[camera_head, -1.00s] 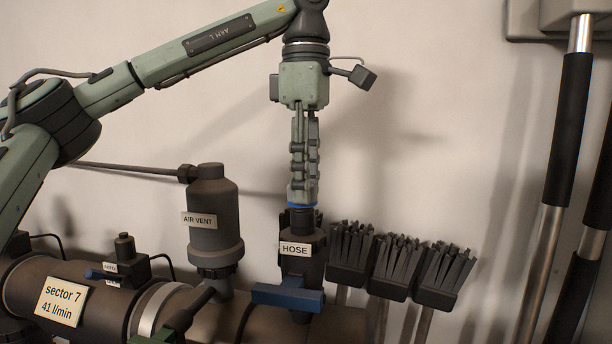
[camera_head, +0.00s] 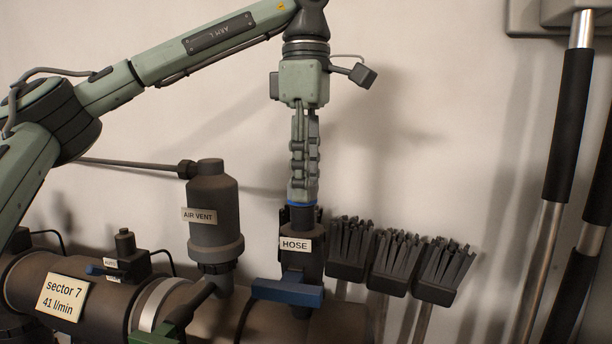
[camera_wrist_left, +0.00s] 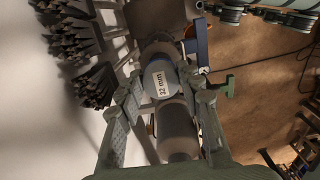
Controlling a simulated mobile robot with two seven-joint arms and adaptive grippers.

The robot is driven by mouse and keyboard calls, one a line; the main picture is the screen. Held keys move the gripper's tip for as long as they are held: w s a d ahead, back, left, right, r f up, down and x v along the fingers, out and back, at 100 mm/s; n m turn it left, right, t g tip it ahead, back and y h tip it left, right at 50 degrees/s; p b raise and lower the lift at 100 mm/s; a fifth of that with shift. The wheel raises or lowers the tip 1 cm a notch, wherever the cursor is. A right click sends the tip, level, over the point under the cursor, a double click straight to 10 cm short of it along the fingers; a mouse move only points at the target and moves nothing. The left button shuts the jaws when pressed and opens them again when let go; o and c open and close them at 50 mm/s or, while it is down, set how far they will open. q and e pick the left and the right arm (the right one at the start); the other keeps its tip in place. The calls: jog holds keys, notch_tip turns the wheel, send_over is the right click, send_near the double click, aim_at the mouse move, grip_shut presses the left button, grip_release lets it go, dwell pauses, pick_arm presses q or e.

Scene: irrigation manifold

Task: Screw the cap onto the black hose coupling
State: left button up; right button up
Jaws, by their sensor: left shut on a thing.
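The black hose coupling (camera_head: 303,263) stands upright on the manifold with a HOSE label on its front. My left gripper (camera_head: 303,198) points straight down above it, its fingers shut on the cap. In the head view the fingers mostly hide the cap, and a blue band (camera_head: 302,204) shows at the fingertips, just over the coupling's dark top. In the left wrist view the cap (camera_wrist_left: 158,80) has a round grey top with a "32 mm" label and sits between both fingers. Whether the cap's thread is engaged cannot be told. My right gripper is not in view.
The air vent (camera_head: 213,222) stands close to the left of the coupling. A blue lever handle (camera_head: 287,292) sticks out below it. Several dark brushes (camera_head: 397,264) stand close on the right. The manifold pipe (camera_head: 105,300) runs along the bottom. The wall above is clear.

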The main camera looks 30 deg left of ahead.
pick_arm(q)
jog(key=shift+r+m+p, duration=0.15)
jog(key=shift+m+p, duration=0.35)
jog(key=shift+p, duration=0.05)
jog(key=m, duration=0.2)
jog(key=shift+a+m, duration=0.1)
jog(key=shift+m, duration=0.6)
jog(key=shift+a+m, duration=0.1)
jog(key=shift+m, duration=1.1)
jog(key=shift+a+r+m, duration=0.1)
jog(key=shift+m, duration=1)
jog(key=shift+m, duration=0.6)
jog(key=m, duration=0.3)
jog(key=shift+a, duration=0.1)
grip_shut()
